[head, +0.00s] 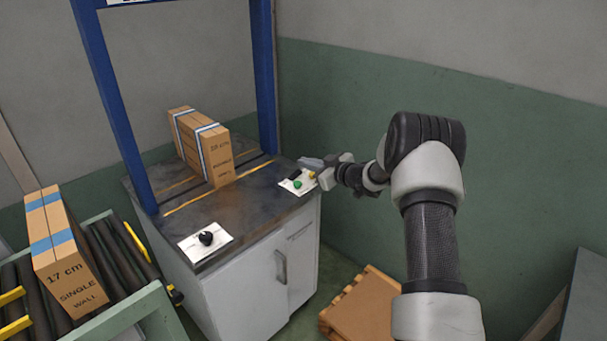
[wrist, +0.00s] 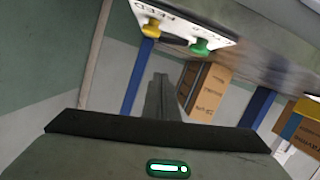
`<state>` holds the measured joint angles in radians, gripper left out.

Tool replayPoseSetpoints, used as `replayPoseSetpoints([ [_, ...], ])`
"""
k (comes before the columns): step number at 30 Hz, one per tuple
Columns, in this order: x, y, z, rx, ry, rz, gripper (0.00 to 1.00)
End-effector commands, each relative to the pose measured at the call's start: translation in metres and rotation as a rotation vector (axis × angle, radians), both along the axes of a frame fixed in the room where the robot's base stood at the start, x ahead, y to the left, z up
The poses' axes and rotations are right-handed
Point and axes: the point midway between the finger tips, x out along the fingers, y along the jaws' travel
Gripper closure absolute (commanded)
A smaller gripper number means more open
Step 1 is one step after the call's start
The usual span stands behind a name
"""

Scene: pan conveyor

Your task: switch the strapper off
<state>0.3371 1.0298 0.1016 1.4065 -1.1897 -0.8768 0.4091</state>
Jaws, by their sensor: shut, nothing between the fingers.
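The strapper (head: 232,280) is a white cabinet with a dark top and a blue arch. Its right corner carries a white panel (head: 287,187) with a green button (head: 297,184), a yellow button (head: 311,174) and a small black part (head: 294,174). The panel also shows in the wrist view (wrist: 222,30), upside down, with its lettering partly readable. A black knob (head: 206,238) sits on a second white plate at the front left corner. My gripper (head: 308,162) is shut and empty beside the right panel; its fingers (wrist: 161,95) appear apart from the buttons.
A strapped carton (head: 212,150) stands on the strapper top under the arch. Another carton with blue tape (head: 60,250) sits on the roller conveyor (head: 118,258) at left. A green wall (head: 420,85) rises behind my arm.

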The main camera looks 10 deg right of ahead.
Motion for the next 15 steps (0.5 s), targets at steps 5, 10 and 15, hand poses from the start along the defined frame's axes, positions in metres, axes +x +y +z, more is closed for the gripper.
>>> replayPoseSetpoints([
  [5, 0.022, 0.012, -0.020, 0.001, 0.004, -0.001, 1.00],
  [10, 0.024, 0.008, -0.038, 0.001, 0.002, -0.002, 1.00],
  [15, 0.025, 0.007, -0.045, 0.000, 0.000, 0.000, 1.00],
])
